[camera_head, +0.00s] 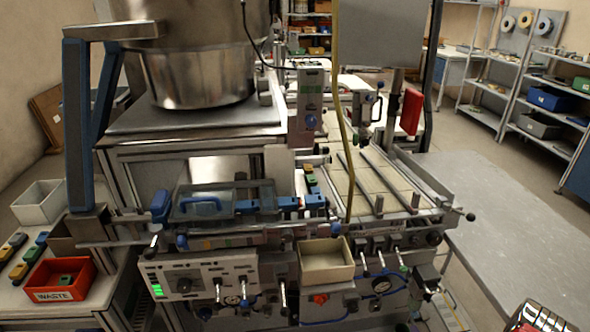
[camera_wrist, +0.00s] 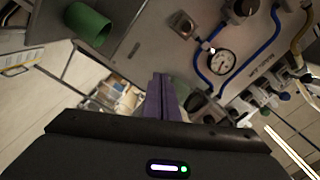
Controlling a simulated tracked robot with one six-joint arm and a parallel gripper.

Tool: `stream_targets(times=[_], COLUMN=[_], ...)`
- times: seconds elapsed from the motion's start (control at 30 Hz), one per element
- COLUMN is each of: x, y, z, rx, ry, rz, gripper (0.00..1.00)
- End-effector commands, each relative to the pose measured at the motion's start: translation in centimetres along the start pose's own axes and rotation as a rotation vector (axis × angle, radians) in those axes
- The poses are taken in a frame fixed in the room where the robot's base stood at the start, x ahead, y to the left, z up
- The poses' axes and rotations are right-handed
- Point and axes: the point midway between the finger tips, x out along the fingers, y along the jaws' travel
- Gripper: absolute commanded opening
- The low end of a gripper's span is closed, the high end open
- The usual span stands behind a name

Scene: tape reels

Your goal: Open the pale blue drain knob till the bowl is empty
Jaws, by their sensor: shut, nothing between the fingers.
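The large metal bowl (camera_head: 195,75) stands on a grey plate at the upper left in the head view; its inside is hidden. Several small blue knobs show on the machine: one on the upright post (camera_head: 311,121), one at the left of the front rail (camera_head: 182,241) and one at its right (camera_head: 335,229). I cannot tell which is the pale blue drain knob. My gripper (camera_wrist: 165,94) shows in the wrist view with its purplish fingers together and nothing between them. It points at the machine's panel area, apart from any knob I can make out.
The wrist view shows a pressure gauge (camera_wrist: 222,62), blue hoses and a green cylinder (camera_wrist: 88,24). In the head view a cream box (camera_head: 327,270) sits at the machine's front, a red waste bin (camera_head: 60,281) at the left, and a bare grey table (camera_head: 530,240) at the right.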

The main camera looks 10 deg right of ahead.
Motion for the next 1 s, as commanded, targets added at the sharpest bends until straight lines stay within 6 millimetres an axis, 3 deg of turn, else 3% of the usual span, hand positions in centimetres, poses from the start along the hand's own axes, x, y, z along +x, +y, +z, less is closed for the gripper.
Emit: stream_targets(times=[0.33, 1.0], x=[2.8, 2.9], y=[0.0, -0.1], z=[0.0, -0.2], rx=[0.000, 0.000], ry=[-0.001, 0.000], rz=[0.000, 0.000], gripper=[0.00, 0.00])
